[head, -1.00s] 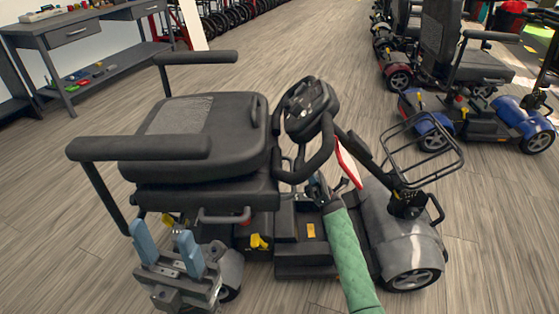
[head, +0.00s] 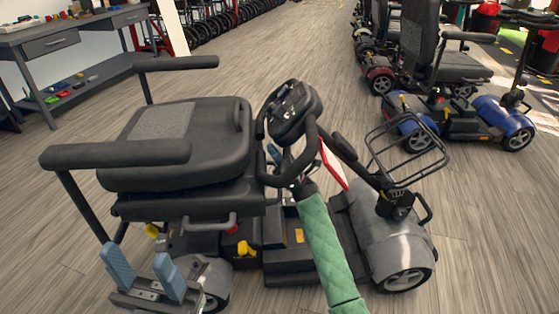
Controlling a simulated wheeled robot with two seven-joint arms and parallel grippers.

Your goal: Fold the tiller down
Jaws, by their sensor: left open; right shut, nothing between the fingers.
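The grey scooter's tiller (head: 345,150) leans back from the front end toward the seat (head: 180,140). Its head, with a dark console (head: 291,112) and a loop handle, is close to the seat's front edge; I cannot tell whether they touch. My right gripper (head: 276,158) is shut and empty, behind the handle loop and mostly hidden by it; one blue finger shows. My green-sleeved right arm reaches up to it over the footboard. My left gripper (head: 143,273) is open and empty, low at the left near the rear wheel, below the seat.
A black wire basket (head: 405,150) is on the tiller's front side. Armrests (head: 115,155) stick out beside the seat. A blue scooter (head: 500,118) and others stand at the right rear. A grey workbench (head: 70,45) is at the back left. The floor between is clear.

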